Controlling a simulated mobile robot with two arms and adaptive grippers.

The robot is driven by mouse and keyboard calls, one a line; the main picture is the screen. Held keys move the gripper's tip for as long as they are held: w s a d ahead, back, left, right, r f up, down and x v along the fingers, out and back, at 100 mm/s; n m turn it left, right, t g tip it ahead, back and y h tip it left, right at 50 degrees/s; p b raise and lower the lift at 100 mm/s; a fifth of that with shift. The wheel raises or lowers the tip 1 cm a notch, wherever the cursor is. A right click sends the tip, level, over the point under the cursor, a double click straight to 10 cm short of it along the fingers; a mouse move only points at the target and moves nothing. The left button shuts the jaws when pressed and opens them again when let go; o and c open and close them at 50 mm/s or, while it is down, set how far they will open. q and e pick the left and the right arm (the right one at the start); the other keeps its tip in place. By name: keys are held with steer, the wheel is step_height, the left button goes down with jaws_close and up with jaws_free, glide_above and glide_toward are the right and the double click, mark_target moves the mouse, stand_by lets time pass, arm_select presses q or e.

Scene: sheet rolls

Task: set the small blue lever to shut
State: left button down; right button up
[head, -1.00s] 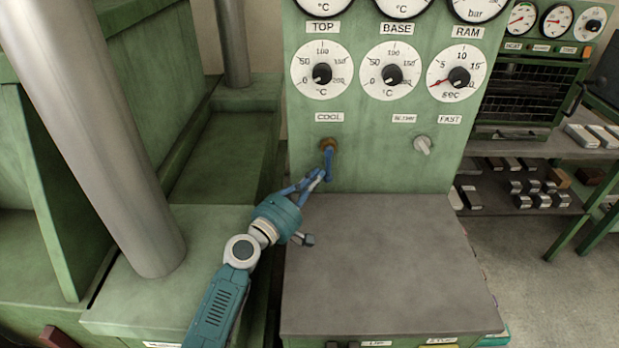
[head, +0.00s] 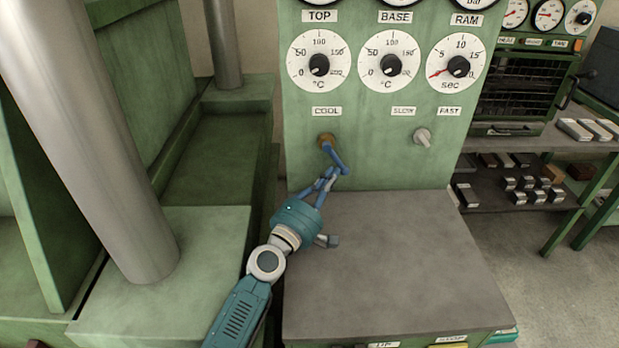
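The small blue lever (head: 335,155) hangs from a brass pivot on the green panel, under the COOL label (head: 327,112). It slants down and to the right from the pivot. My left gripper (head: 331,176) is in front of the panel, low at the lever's free end. Its fingers converge and look shut, with their tips just left of the lever's end and seemingly touching it. Nothing shows clearly between the fingertips. My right gripper is not in view.
A grey knob (head: 422,137) sits on the panel between the SLOW and FAST labels. Dials fill the panel above. A bare grey-topped bench (head: 400,260) stands below. A steel column (head: 90,140) is at left, and shelves with metal blocks (head: 530,190) at right.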

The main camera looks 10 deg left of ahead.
arm_select(q)
steer(key=shift+w+d, duration=0.1)
steer(key=shift+d, duration=0.25)
steer(key=shift+w+d+r, duration=0.1)
steer(key=shift+d+r, duration=0.15)
steer(key=shift+d, duration=0.3)
steer(key=shift+n+t, duration=0.3)
steer(key=shift+n, duration=0.4)
steer(key=d+r, duration=0.1)
steer(key=w+d+r, duration=0.1)
steer(key=d+r, duration=0.1)
steer(key=shift+w+d+r+b, duration=0.1)
steer(key=shift+w+d+b, duration=0.05)
steer(key=shift+d+b, duration=0.15)
